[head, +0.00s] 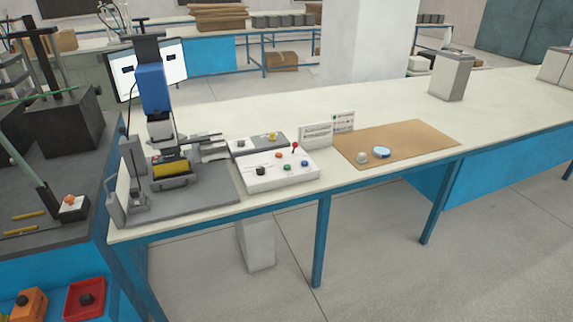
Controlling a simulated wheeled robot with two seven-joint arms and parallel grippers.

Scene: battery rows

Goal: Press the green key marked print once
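A white control box (265,184) stands on the long bench, just right of a machine with a blue upright body (151,89). On its sloped top is a green key (287,168), between a black knob (261,171) and a blue key (304,163). An orange-red key (278,155) and a red-tipped lever (294,146) sit behind it. Any marking on the green key is too small to read. Nothing covers the green key. Neither of my grippers shows in the head view.
A grey box with a yellow button (272,136) stands behind the control box. Small sign cards (316,134) stand to its right. A brown mat (425,145) holds a blue-white round item (381,153) and a small pale piece. The bench's front edge is close to the control box.

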